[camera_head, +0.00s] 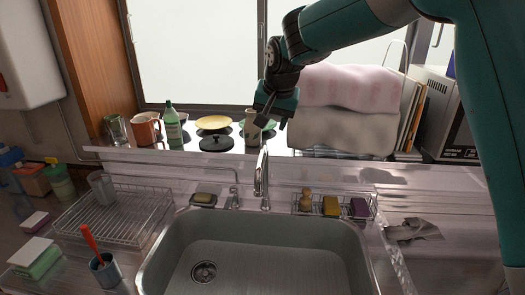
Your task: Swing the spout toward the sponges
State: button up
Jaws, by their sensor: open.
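The chrome faucet spout (261,175) rises behind the sink, near its middle, and appears to point forward over the basin. A yellow sponge (331,206) and a purple sponge (360,208) sit in a small wire rack (309,212) right of the faucet, beside a brown round-headed item (305,198). My gripper (270,118) is open and empty, pointing down. In the picture it is just above the spout top, with a gap between them; the depth between them is hard to tell.
The sink (190,240) lies in front. A soap dish (204,199) and thin tap (234,198) are left of the spout. A dish rack (105,228) is at left.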

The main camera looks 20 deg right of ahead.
aim_at(262, 155)
jog(key=p+x, duration=0.4)
jog(key=x, duration=1)
jog(key=shift+w+a+f, duration=0.1)
jog(key=shift+f, duration=0.15)
grip_shut()
jog(key=shift+a, duration=0.1)
